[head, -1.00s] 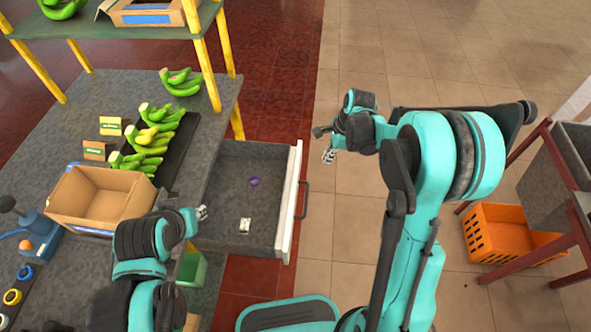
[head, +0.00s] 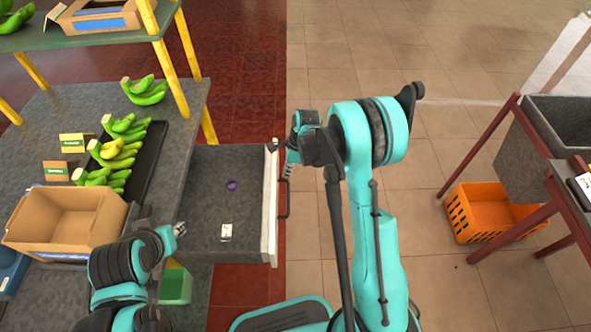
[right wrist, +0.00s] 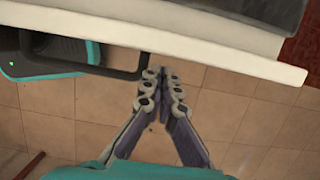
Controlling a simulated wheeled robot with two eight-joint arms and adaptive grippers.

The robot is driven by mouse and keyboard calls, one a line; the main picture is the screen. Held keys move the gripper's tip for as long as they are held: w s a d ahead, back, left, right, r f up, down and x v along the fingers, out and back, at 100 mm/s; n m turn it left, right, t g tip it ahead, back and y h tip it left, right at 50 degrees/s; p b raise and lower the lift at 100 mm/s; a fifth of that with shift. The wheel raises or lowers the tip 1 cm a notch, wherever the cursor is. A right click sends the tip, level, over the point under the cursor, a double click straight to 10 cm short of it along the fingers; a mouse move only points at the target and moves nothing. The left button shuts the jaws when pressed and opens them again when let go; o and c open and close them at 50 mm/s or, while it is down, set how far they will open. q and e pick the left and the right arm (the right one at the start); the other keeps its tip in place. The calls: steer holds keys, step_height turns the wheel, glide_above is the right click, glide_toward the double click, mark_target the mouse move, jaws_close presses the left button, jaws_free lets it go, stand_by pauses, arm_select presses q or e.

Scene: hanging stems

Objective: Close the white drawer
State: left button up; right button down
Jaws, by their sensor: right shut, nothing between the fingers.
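The white drawer (head: 270,205) stands open, pulled out to the right from under the grey table. Its white front has a dark handle (head: 284,198) on the outer face. A purple ring (head: 232,185) and a small white card (head: 226,231) lie inside. My right gripper (head: 288,172) is beside the outer face of the front, near the handle. In the right wrist view its fingers (right wrist: 163,75) are together and empty, just below the edge of the drawer front (right wrist: 200,58), next to the handle (right wrist: 85,60). My left gripper (head: 180,230) is at the drawer's left side; its finger opening is too small to tell.
The grey table (head: 60,120) holds bananas (head: 115,150) and a cardboard box (head: 65,220). A green bin (head: 175,287) is below the left gripper. An orange crate (head: 490,212) stands at the right. The tiled floor between is clear.

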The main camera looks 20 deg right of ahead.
steer(key=shift+w+a, duration=0.15)
steer(key=shift+a, duration=0.4)
steer(key=shift+r, duration=0.1)
steer(key=shift+a, duration=0.1)
glide_above(205, 184)
steer(key=shift+s+d, duration=0.2)
steer(key=shift+d, duration=0.1)
steer(key=shift+w+a, duration=0.1)
steer(key=shift+a, duration=0.35)
